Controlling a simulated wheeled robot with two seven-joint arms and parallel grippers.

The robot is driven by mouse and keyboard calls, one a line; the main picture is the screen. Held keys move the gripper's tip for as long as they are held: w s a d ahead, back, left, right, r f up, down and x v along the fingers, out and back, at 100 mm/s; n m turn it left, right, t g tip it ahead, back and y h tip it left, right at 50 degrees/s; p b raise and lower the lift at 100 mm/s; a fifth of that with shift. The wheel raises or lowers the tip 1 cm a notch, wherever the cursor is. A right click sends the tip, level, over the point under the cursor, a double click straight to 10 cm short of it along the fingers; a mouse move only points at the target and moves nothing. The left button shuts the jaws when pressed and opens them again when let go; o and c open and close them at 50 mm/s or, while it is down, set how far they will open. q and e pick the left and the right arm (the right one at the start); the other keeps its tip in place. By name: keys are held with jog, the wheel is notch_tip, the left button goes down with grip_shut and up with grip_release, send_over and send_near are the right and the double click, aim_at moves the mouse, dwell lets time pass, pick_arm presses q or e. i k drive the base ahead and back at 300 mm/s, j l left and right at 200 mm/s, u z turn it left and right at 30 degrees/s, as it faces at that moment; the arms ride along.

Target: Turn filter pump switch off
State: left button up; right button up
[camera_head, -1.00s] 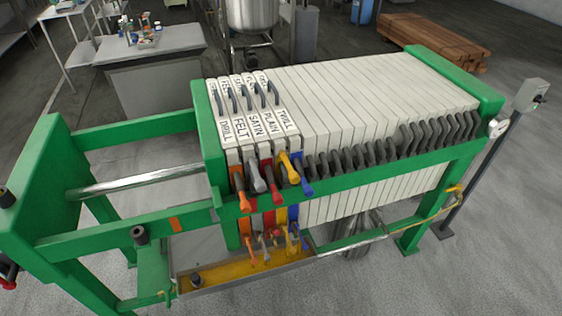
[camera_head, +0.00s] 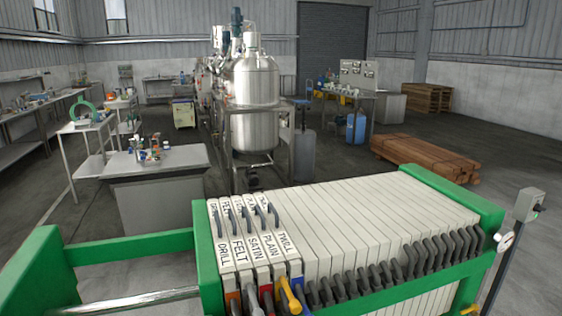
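A round white gauge (camera_head: 506,241) shows beside the post. Neither of my grippers is in view.
White filter plates (camera_head: 350,225) fill the press, several labelled, with coloured handles in front. A grey bench (camera_head: 155,190) stands behind left, a steel tank (camera_head: 255,80) behind centre, and stacked timber (camera_head: 425,160) behind right. Floor around the timber is clear.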

aim_at(537, 208)
jog(key=z, duration=1.45)
jog(key=i+l+z, duration=0.55)
jog(key=i, duration=0.2)
jog(key=i+z, duration=0.3)
jog(key=i+l, duration=0.1)
jog(key=i, duration=1.3)
jog(key=i+l+u, duration=0.1)
jog(key=i+u, duration=0.35)
jog(key=i+l+u, duration=0.2)
jog(key=u, duration=0.3)
jog(key=i+l+u, duration=0.3)
jog(key=u, duration=0.15)
jog(key=i+l+u, duration=0.2)
jog(key=l+u, duration=0.3)
jog(key=i+l+u, duration=0.15)
jog(key=l+u, duration=0.3)
jog(key=l, duration=0.1)
